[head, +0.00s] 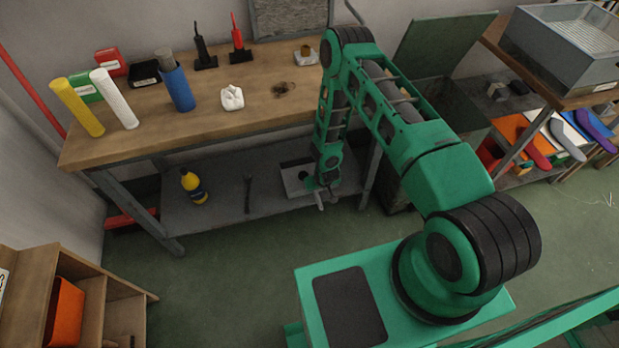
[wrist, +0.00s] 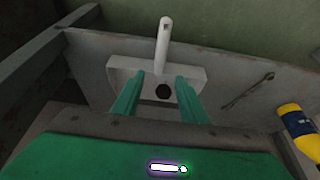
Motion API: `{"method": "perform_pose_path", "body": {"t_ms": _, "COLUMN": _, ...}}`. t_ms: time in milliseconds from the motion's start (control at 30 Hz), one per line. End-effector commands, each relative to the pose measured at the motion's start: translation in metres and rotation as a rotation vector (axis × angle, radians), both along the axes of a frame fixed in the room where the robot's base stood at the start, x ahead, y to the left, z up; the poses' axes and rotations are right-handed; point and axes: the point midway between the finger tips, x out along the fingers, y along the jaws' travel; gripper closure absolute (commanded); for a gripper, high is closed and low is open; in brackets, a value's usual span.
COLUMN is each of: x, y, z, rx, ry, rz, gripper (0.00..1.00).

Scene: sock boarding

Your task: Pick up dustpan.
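The dustpan (head: 293,181) is pale grey and lies on the lower shelf of the workbench, partly hidden by my arm in the head view. In the wrist view the dustpan's pale body (wrist: 198,73) lies just beyond my fingertips, and its white handle (wrist: 163,45) points away from me. A dark round spot shows between the fingers. My gripper (wrist: 160,77) is open, its two green fingers apart with nothing seen held between them. In the head view my gripper (head: 321,184) is low over the dustpan's right side. I cannot tell whether the fingers touch it.
The grey lower shelf (head: 225,203) also holds a yellow bottle (head: 194,187) and a dark wrench (head: 248,193). The wooden worktop (head: 215,119) is above the shelf, with bench legs at the sides. A green-lidded bin (head: 445,108) stands to the right.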

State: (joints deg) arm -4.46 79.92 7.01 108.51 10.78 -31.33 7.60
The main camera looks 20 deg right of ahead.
Motion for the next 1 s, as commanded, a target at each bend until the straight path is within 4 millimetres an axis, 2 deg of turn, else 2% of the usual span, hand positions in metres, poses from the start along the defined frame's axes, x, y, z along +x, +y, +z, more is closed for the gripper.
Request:
{"method": "perform_pose_path", "body": {"t_ms": 200, "x": 0.012, "y": -0.003, "z": -0.031, "rx": -0.001, "ry": 0.001, "rz": -0.004, "gripper": 0.61}}
{"method": "perform_pose_path", "body": {"t_ms": 467, "x": 0.019, "y": -0.004, "z": -0.046, "rx": -0.001, "ry": 0.000, "rz": -0.006, "gripper": 0.61}}
{"method": "perform_pose_path", "body": {"t_ms": 800, "x": 0.029, "y": -0.005, "z": -0.086, "rx": 0.000, "ry": 0.000, "rz": -0.006, "gripper": 0.61}}
{"method": "perform_pose_path", "body": {"t_ms": 1000, "x": 0.033, "y": -0.005, "z": -0.094, "rx": 0.000, "ry": 0.001, "rz": -0.005, "gripper": 0.61}}
